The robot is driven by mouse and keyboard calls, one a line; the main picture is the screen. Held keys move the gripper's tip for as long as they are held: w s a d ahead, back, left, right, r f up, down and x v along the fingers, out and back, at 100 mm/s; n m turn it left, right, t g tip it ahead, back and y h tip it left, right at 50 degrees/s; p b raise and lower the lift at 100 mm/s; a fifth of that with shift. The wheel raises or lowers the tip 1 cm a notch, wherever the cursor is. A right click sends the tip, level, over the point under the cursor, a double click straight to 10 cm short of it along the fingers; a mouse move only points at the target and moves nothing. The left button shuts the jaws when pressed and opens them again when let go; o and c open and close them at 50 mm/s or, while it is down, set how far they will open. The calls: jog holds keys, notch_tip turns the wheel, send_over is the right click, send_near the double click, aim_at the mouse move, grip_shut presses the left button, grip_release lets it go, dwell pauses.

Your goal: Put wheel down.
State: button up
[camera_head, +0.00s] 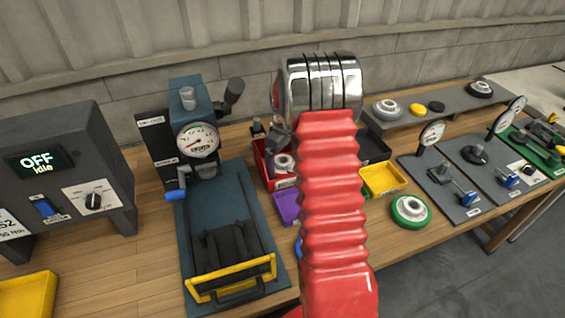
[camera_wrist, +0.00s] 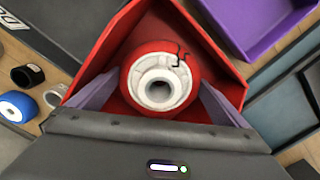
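A red wheel (camera_wrist: 135,72) with a white hub shows in the wrist view, with a dark jagged crack-like mark at its upper right. My gripper (camera_wrist: 160,88) has one grey-purple finger against each side of the wheel and appears shut on it. The wheel is over or inside the red bin (camera_wrist: 98,60); I cannot tell whether it touches the bin's floor. In the head view the red bin (camera_head: 262,160) stands left of my red arm, with a pale hub (camera_head: 284,162) in it.
A purple bin (camera_head: 287,207) and a yellow bin (camera_head: 382,179) stand close by. A blue press with a gauge (camera_head: 197,139) stands left. A green-rimmed wheel (camera_head: 410,211) lies right, before gauge stations. Small rollers (camera_wrist: 27,76) lie left in the wrist view.

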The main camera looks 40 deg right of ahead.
jog(key=shift+r, duration=0.15)
notch_tip(320, 180, up, 12)
dwell(0.7)
dwell(0.8)
